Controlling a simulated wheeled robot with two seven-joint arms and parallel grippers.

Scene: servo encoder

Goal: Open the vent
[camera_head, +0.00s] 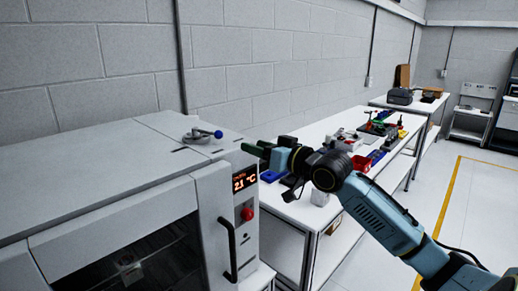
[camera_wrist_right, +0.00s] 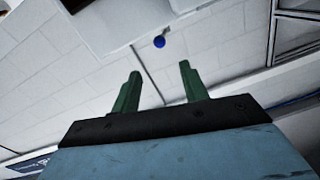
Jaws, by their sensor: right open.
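The vent (camera_head: 196,137) is a small metal fitting on top of the grey oven (camera_head: 150,128), near its right rear part. Its lever ends in a blue knob (camera_head: 218,134), which also shows in the right wrist view (camera_wrist_right: 159,41), beyond the gap between the fingers. My right gripper (camera_head: 252,147) has green fingers and points left toward the knob, a short way to its right and apart from it. In the right wrist view the fingers (camera_wrist_right: 158,72) are spread with nothing between them. My left gripper is out of view.
The oven front has a lit display reading about 21 °C (camera_head: 244,179), a red button (camera_head: 247,214) and a black door handle (camera_head: 229,250). A white workbench (camera_head: 322,124) with bins and parts stands to the right. A block wall (camera_head: 250,60) is behind.

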